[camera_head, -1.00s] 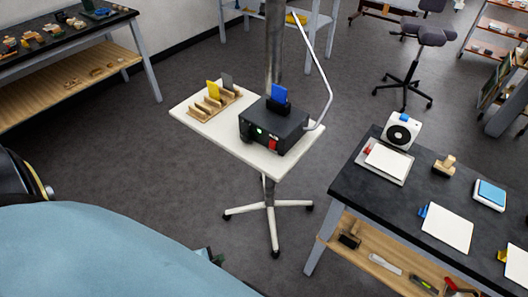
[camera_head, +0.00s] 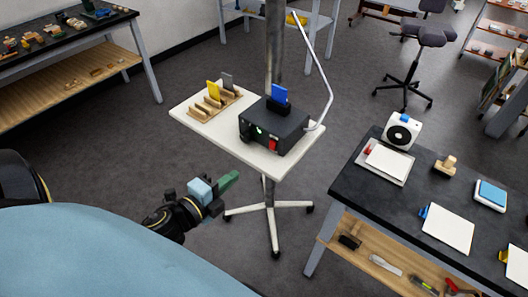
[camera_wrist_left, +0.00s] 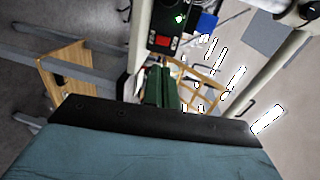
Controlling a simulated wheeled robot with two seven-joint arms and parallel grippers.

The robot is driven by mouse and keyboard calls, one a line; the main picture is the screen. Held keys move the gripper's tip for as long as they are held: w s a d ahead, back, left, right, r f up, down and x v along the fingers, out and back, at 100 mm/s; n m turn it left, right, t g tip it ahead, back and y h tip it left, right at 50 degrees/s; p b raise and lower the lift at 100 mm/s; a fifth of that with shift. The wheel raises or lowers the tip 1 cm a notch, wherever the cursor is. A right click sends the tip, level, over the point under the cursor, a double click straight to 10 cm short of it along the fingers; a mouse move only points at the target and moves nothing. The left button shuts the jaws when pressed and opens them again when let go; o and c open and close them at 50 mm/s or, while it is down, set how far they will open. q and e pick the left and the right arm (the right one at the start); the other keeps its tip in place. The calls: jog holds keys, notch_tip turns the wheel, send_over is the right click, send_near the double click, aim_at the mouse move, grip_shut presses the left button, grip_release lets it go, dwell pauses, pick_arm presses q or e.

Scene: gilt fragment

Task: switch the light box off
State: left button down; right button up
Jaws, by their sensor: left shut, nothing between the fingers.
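The light box (camera_head: 292,124) is a black box on a white wheeled stand (camera_head: 198,124). A red switch (camera_head: 273,145) and small green lights are on its front face, and a blue plate (camera_head: 279,94) stands in its top. In the left wrist view the box (camera_wrist_left: 182,42) and its red switch (camera_wrist_left: 163,41) are at the top centre. My left gripper (camera_head: 230,180) has green fingers, shut and empty, in front of the stand and below its top, apart from the box. The fingers also show in the left wrist view (camera_wrist_left: 158,86). My right gripper is not in view.
A wooden rack (camera_head: 213,102) with yellow and grey plates stands left of the box. A curved white tube and a metal post rise beside the box. A dark workbench (camera_head: 352,185) is at the right. Grey floor lies open left of the stand.

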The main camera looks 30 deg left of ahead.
aim_at(271, 147)
pick_arm(q)
jog(key=w, duration=0.4)
jog(key=w+f, duration=0.1)
jog(key=w, duration=0.4)
jog(key=w+d+f+p, duration=0.1)
jog(key=w, duration=0.3)
jog(key=shift+w+f, duration=0.1)
jog(key=shift+w, duration=0.3)
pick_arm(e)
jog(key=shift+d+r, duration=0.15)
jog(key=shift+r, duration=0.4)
